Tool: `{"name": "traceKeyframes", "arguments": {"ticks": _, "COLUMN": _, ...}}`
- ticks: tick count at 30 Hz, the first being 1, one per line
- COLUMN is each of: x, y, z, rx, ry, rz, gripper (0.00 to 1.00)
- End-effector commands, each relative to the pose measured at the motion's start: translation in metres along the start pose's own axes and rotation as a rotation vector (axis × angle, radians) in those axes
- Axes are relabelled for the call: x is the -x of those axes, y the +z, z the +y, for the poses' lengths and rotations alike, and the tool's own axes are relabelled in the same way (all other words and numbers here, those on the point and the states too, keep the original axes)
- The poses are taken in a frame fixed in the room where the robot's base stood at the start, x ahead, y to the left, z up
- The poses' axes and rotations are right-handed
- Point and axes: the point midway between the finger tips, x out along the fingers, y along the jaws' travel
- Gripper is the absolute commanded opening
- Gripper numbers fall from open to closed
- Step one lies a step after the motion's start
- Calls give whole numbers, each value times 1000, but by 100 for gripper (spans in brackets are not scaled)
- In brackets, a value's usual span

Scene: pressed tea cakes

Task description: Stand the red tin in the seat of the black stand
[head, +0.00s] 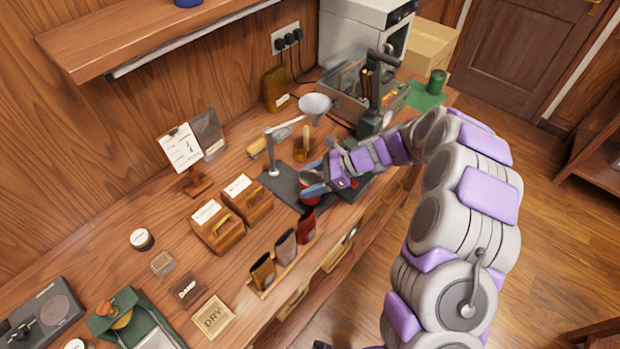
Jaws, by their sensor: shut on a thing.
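The red tin (309,181) is small in the head view, near the middle of the counter. A black stand (282,184) with a flat dark base and an upright grey post is just left of the tin. The tin is over or beside the right part of this base. I cannot tell whether its bottom touches anything, and the seat cannot be made out behind the gripper.
A pale round dish (315,103) is behind the stand. Two wooden boxes (246,196) are to its left. A rack of upright packets (285,249) is in front, close to the gripper. A dark lever device (372,115) stands at the right, behind my arm.

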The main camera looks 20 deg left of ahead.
Motion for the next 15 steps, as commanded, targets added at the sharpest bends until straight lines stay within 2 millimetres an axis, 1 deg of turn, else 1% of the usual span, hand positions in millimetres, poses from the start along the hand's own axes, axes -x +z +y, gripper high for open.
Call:
{"name": "traceKeyframes", "arguments": {"ticks": 10, "x": 0, "y": -1, "z": 0, "rx": 1, "ry": 0, "rz": 0, "gripper": 30}}
{"name": "traceKeyframes", "arguments": {"ticks": 11, "x": 0, "y": -1, "z": 0, "rx": 1, "ry": 0, "rz": 0, "gripper": 68}}
{"name": "traceKeyframes", "arguments": {"ticks": 15, "x": 0, "y": -1, "z": 0, "rx": 1, "ry": 0, "rz": 0, "gripper": 81}}
